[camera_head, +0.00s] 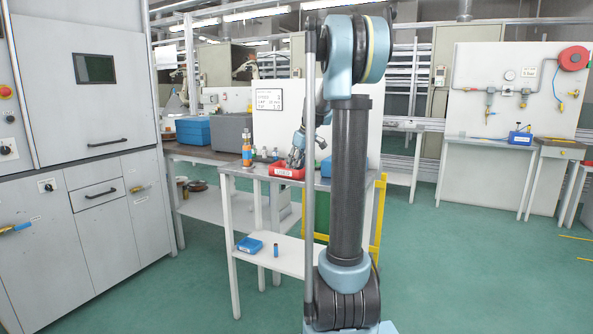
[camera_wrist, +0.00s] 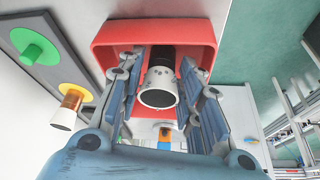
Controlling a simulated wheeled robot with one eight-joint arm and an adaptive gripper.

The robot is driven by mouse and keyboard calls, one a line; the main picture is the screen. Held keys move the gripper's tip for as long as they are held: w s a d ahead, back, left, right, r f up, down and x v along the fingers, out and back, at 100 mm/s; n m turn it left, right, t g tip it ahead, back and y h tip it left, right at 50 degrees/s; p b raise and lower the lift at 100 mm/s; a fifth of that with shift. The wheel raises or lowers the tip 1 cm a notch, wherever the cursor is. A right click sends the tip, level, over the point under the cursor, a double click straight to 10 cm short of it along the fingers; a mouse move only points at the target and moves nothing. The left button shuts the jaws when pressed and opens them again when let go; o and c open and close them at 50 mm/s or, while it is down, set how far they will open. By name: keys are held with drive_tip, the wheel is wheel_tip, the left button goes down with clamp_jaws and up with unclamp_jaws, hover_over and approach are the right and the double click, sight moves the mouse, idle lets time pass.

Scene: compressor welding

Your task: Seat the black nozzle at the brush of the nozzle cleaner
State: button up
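The black nozzle (camera_wrist: 160,53) has a dark body and a white collar with a round dark opening facing the wrist camera. It stands roughly upright between the fingers of my gripper (camera_wrist: 163,64), which look closed on its dark body. The nozzle is over or inside a red open box (camera_wrist: 150,27), which I take for the nozzle cleaner. In the head view, my gripper (camera_head: 298,151) is down at this red box (camera_head: 287,173), which has a white label on its front. The brush is hidden behind nozzle and fingers. I cannot tell whether the nozzle touches it.
A grey rack (camera_wrist: 22,37) left of the box has a green disc (camera_wrist: 34,48) and a yellow disc. An orange nozzle (camera_wrist: 73,97) with a white collar stands on the yellow one. An orange-and-blue item (camera_head: 247,152) stands near the table's left end. Blue and grey cases are behind.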

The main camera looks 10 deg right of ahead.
clamp_jaws()
wheel_tip(320, 180, up, 10)
idle(0.8)
drive_tip(key=c, duration=0.7)
unclamp_jaws()
clamp_jaws()
